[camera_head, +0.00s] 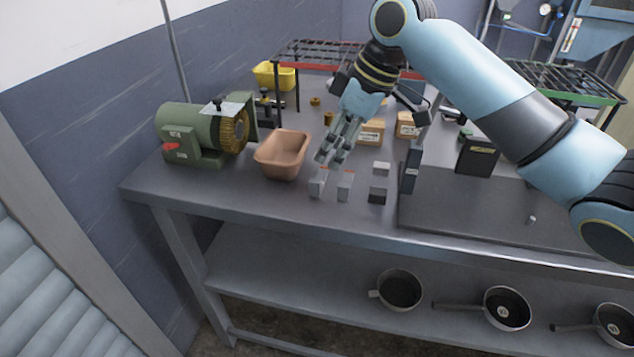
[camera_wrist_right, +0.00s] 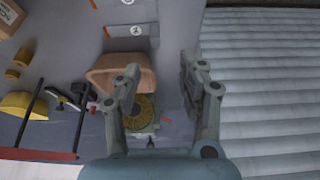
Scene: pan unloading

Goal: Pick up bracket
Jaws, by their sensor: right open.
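Several small grey metal pieces lie near the front edge of the table: one at the left (camera_head: 317,187), one beside it (camera_head: 345,186), a pale one behind (camera_head: 382,168) and a darker one (camera_head: 377,195). I cannot tell for sure which is the bracket. My right gripper (camera_head: 333,152) is open and empty, above the table just behind the left pieces and right of the tan tray (camera_head: 284,153). Its open fingers also show in the right wrist view (camera_wrist_right: 158,82), with the tan tray (camera_wrist_right: 112,72) below. My left gripper is not in view.
A green grinder (camera_head: 190,132) stands left of the tray. A yellow bin (camera_head: 274,76), small boxes (camera_head: 370,132) and wire racks (camera_head: 315,56) stand behind. A dark upright block (camera_head: 412,170) is to the right. Pans (camera_head: 398,290) sit on the lower shelf.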

